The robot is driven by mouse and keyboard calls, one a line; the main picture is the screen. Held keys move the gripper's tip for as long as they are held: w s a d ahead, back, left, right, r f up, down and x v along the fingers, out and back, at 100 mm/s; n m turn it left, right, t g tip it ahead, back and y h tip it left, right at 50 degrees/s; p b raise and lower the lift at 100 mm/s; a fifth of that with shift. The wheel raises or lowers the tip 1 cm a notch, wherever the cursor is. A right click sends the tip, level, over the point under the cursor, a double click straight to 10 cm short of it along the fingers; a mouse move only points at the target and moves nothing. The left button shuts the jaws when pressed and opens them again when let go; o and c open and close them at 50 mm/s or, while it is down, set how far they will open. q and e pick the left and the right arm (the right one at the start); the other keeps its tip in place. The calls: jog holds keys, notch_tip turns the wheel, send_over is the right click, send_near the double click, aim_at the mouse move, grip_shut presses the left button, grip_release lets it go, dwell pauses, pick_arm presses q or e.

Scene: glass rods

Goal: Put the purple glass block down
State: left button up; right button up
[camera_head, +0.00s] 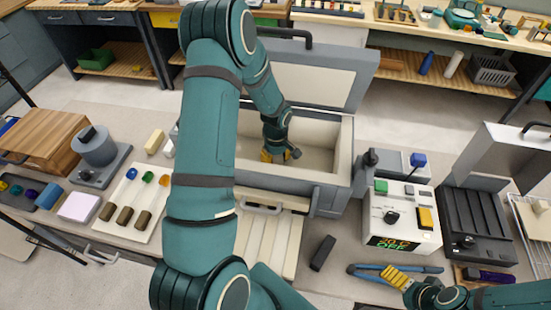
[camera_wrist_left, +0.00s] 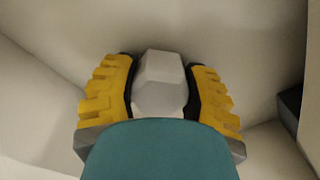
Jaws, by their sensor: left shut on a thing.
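My left gripper (camera_head: 273,156) is down inside the open pale-lined box (camera_head: 322,160). In the left wrist view the gripper (camera_wrist_left: 158,85) has its yellow fingers with black pads shut on a faceted block (camera_wrist_left: 160,70). This block looks pale grey there, with no clear purple tint. In the head view the fingers and arm hide it. Pale walls and floor surround it; I cannot tell whether it touches the floor. My right gripper (camera_head: 397,278), with yellow fingers, is at the lower right by the blue-handled tongs (camera_head: 425,269); its opening is unclear.
The box's grey lid (camera_head: 320,75) stands open behind. A control unit (camera_head: 402,218) with a display and a black hotplate-like unit (camera_head: 477,225) stand to the right. A pale board (camera_head: 137,200) with coloured pieces lies to the left. A small black block (camera_head: 323,253) lies in front.

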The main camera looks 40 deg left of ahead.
pick_arm(q)
jog(key=shift+s+a+f, duration=0.15)
jog(key=shift+a+f, duration=0.05)
jog(key=shift+f, duration=0.05)
pick_arm(e)
jog(key=shift+a, duration=0.1)
pick_arm(q)
jog(key=shift+d+f, duration=0.1)
jog(key=shift+f, duration=0.05)
pick_arm(e)
jog(key=shift+f, duration=0.15)
pick_arm(q)
jog(key=o, duration=1.2)
jog(key=shift+o, duration=0.2)
jog(key=shift+r, duration=0.4)
pick_arm(e)
jog(key=shift+r, duration=0.25)
pick_arm(q)
notch_tip(320, 180, up, 12)
jog(key=shift+f, duration=0.2)
pick_arm(e)
jog(key=shift+f, duration=0.1)
